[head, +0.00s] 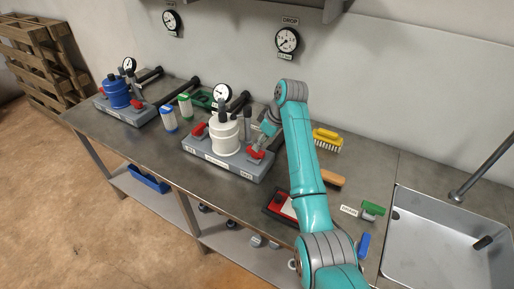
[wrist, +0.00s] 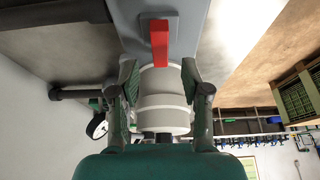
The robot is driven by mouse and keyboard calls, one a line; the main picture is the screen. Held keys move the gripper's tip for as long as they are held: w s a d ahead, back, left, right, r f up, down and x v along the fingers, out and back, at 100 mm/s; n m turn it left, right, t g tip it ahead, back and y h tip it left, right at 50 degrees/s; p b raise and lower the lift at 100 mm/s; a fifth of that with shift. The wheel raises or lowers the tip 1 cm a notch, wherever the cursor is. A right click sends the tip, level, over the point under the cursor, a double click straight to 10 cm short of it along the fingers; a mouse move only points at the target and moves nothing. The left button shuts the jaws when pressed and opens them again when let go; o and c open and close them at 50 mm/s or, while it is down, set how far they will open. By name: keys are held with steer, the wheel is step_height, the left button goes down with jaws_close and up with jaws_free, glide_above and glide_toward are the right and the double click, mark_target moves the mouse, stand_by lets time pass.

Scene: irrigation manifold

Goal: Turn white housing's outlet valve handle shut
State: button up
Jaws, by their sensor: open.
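The white housing (head: 225,138) stands upright on a grey base block (head: 218,163) on the bench. A red valve handle (head: 255,153) sits at the block's right end and another red handle (head: 198,130) at its left end. The small end labels are too small to read surely. My gripper (head: 262,141) is just above and beside the right handle. In the wrist view my gripper (wrist: 159,72) is open, with one finger on each side. The red handle (wrist: 159,42) lies lengthwise beyond the fingertips, in line with the gap. The white housing (wrist: 162,95) shows behind it. Contact cannot be told.
A blue housing (head: 116,92) on a similar block stands at the left. A yellow brush (head: 326,140), a wooden-handled tool (head: 332,178) and a red-black tray (head: 281,205) lie near my arm. A sink (head: 440,240) is at the right. Gauges hang on the wall.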

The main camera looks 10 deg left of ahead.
mark_target(256, 153)
steer(key=shift+x, duration=2.5)
jaws_close()
